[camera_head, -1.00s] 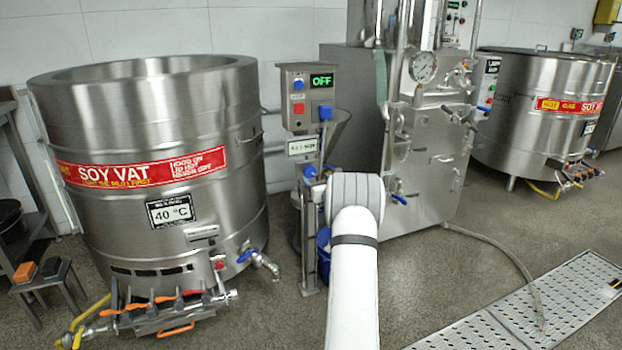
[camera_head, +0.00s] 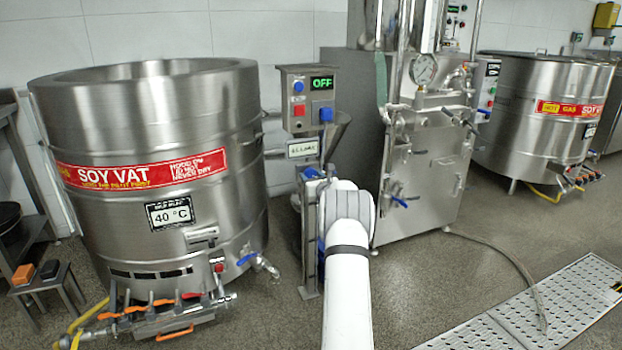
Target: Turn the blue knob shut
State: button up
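A blue knob (camera_head: 326,114) sits at the lower right of a grey control box (camera_head: 307,98) whose display reads OFF. Another blue part (camera_head: 311,173) shows lower on the stand, just left of my arm; its shape is too small to tell. Blue-handled valves show on the left vat (camera_head: 247,258) and on the steel machine (camera_head: 399,201). My white arm reaches up from the bottom centre, its grey joint in front of the stand's lower part. My gripper is hidden behind the arm, so I cannot see what it touches.
A large steel soy vat (camera_head: 150,130) with a burner manifold (camera_head: 165,315) stands at left. The steel machine with a gauge (camera_head: 423,69) is right of the stand, with a hose (camera_head: 510,262) on the floor. A second vat (camera_head: 540,110) stands far right. The floor at lower right holds a perforated grate (camera_head: 560,305).

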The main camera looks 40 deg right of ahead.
jog(key=c, duration=0.5)
jog(key=shift+a, duration=0.2)
jog(key=shift+c, duration=0.3)
jog(key=shift+d, duration=0.1)
